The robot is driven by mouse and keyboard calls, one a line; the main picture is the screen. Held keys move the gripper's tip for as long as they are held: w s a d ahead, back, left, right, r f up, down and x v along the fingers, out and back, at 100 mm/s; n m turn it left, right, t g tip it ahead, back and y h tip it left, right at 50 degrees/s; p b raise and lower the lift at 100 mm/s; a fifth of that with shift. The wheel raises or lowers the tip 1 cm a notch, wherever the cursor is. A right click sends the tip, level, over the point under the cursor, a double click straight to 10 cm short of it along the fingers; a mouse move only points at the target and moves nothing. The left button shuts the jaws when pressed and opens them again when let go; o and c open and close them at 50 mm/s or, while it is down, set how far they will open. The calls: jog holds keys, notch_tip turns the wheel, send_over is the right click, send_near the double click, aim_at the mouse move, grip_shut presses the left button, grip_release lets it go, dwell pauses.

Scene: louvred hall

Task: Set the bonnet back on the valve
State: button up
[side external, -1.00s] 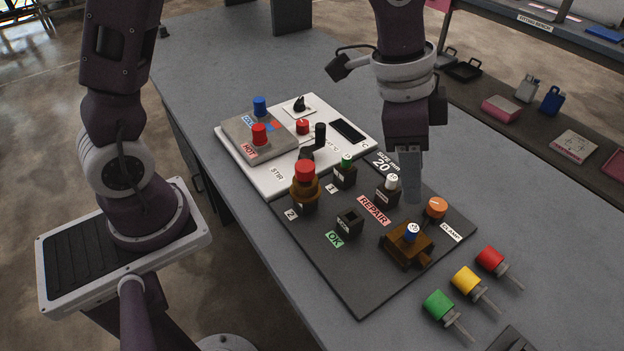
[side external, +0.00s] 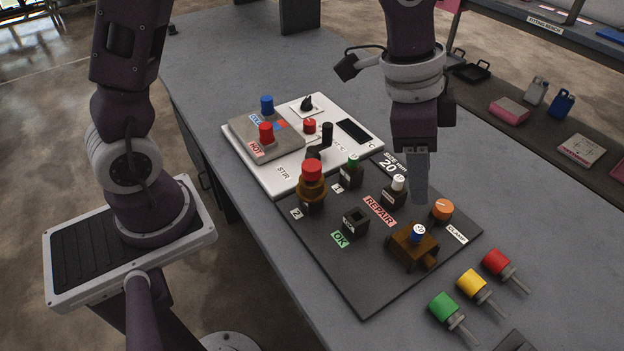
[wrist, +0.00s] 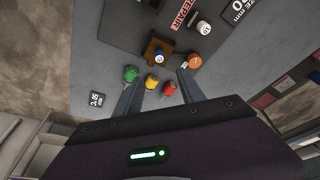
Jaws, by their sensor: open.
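A brown valve body (side external: 405,255) sits at the clamp on the dark board, with a blue-and-white-topped piece (side external: 418,231) upright in it. The valve body also shows in the wrist view (wrist: 149,54). A brown part with a red cap (side external: 311,187), which looks like the bonnet, stands upright at the spot marked 2. It is apart from the valve body and I cannot make it out in the wrist view. My gripper (side external: 419,198) is open and empty above the board, behind the valve body. In the wrist view its fingers (wrist: 160,74) are spread, with nothing between them held.
An orange clamp knob (side external: 442,210) stands beside the valve body. White-topped (side external: 397,188) and green-topped (side external: 352,172) pieces stand in holders; the OK holder (side external: 354,223) looks empty. Green, yellow and red-handled tools (side external: 473,285) lie at front right. A white stirring unit (side external: 350,112) stands behind.

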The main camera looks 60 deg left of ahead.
jog(key=shift+o, duration=0.8)
jog(key=s+a+m, duration=0.1)
jog(key=a, duration=0.2)
jog(key=s+a+m+y, duration=0.1)
jog(key=a+m, duration=0.1)
jog(key=a, duration=0.2)
jog(key=s+a+m+g+y, duration=0.1)
jog(key=a, duration=0.2)
jog(key=shift+a+r, duration=0.2)
jog(key=shift+r, duration=0.1)
jog(key=m+g, duration=0.1)
jog(key=m, duration=0.3)
send_over(312, 165)
jog(key=shift+r, duration=0.35)
jog(key=shift+s+a+f, duration=0.1)
jog(key=shift+f, duration=0.15)
notch_tip(312, 165, down, 9)
jog(key=shift+f, duration=0.2)
grip_shut()
